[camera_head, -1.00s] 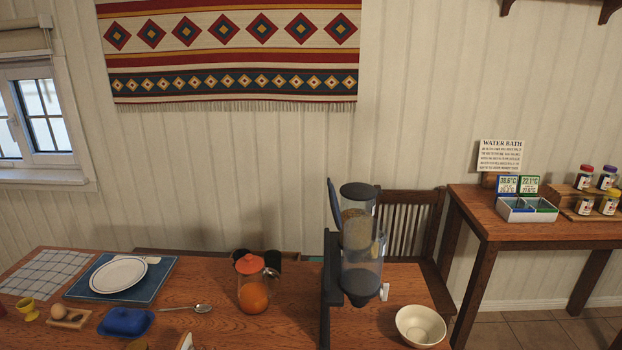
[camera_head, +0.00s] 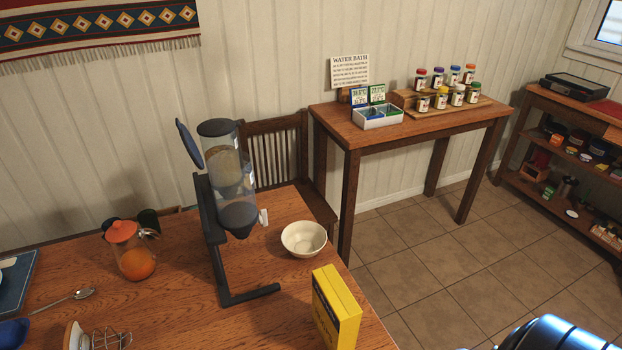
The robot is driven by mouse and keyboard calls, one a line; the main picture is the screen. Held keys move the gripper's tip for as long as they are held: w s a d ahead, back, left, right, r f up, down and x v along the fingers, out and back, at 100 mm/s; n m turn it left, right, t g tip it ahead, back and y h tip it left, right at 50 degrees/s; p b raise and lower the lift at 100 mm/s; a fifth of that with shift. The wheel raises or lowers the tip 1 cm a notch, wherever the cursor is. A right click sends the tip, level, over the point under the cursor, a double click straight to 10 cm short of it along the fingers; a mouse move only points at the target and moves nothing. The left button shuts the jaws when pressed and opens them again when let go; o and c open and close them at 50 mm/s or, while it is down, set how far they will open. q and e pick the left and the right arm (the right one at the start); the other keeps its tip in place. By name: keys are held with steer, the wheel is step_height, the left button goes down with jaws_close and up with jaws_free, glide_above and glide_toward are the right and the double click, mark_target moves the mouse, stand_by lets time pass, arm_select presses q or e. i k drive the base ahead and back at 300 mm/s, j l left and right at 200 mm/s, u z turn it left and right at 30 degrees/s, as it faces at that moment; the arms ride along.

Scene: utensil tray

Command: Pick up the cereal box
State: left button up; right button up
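A yellow box with dark panels, which looks like the cereal box (camera_head: 336,303), stands upright near the front right edge of the wooden table (camera_head: 185,262). Its lower part is close to the bottom of the picture. The cereal dispenser (camera_head: 232,185), with a clear cylinder and a dark stand, stands behind it to the left, its lid open. A cream bowl (camera_head: 303,239) sits just behind the box, apart from it. Neither gripper is in view.
A glass jug of orange juice (camera_head: 132,251), a spoon (camera_head: 63,300) and a whisk (camera_head: 108,338) are on the table's left. A side table (camera_head: 410,137) with spice jars stands behind right. Open tiled floor (camera_head: 445,255) lies right of the table. A blue-black shiny part shows at bottom right.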

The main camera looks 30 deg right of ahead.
mark_target(336, 315)
steer(key=z, duration=1.2)
